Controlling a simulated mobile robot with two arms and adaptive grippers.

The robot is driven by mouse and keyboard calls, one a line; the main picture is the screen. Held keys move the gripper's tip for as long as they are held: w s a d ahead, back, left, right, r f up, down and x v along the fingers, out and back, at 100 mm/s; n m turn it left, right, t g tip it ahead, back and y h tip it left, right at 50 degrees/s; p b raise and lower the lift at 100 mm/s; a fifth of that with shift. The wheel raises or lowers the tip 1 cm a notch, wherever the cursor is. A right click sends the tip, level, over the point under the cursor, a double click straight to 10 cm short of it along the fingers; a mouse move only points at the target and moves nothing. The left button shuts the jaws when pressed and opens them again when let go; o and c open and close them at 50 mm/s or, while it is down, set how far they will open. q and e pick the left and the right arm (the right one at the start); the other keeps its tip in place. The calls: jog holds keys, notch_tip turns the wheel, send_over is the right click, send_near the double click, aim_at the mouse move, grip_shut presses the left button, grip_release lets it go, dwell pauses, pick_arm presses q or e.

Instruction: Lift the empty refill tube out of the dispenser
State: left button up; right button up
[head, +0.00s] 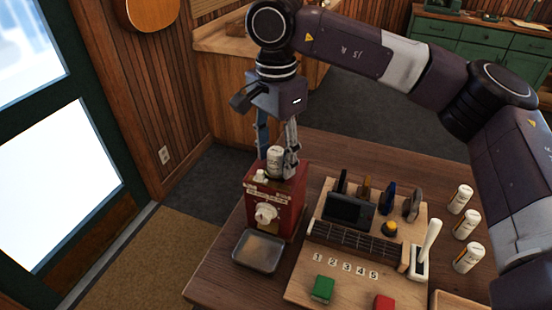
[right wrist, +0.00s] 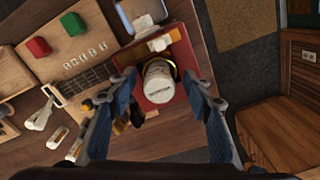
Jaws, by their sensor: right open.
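The red dispenser (head: 287,222) stands on the wooden table, with a white knob on its front. A white refill tube (head: 273,165) with a printed label sticks up out of its top; its lower part is hidden inside. My right gripper (head: 277,152) points down over the dispenser and is open. In the right wrist view, the tube's round end (right wrist: 158,80) lies between the two spread fingers of my right gripper (right wrist: 160,88), with gaps on both sides. Whether the tube is empty cannot be seen. My left gripper is not in view.
A metal tray (head: 258,252) sits in front of the dispenser. A wooden board (head: 300,285) with a fretboard, tools and green and red blocks is close on its right. Several white tubes (head: 467,225) stand at the table's right. The floor left of the table is clear.

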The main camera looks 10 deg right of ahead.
jog(key=shift+f, duration=0.3)
jog(key=shift+c, duration=0.6)
jog(key=c, duration=1.1)
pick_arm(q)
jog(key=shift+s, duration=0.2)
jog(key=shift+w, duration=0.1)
pick_arm(e)
jog(key=shift+r, duration=0.15)
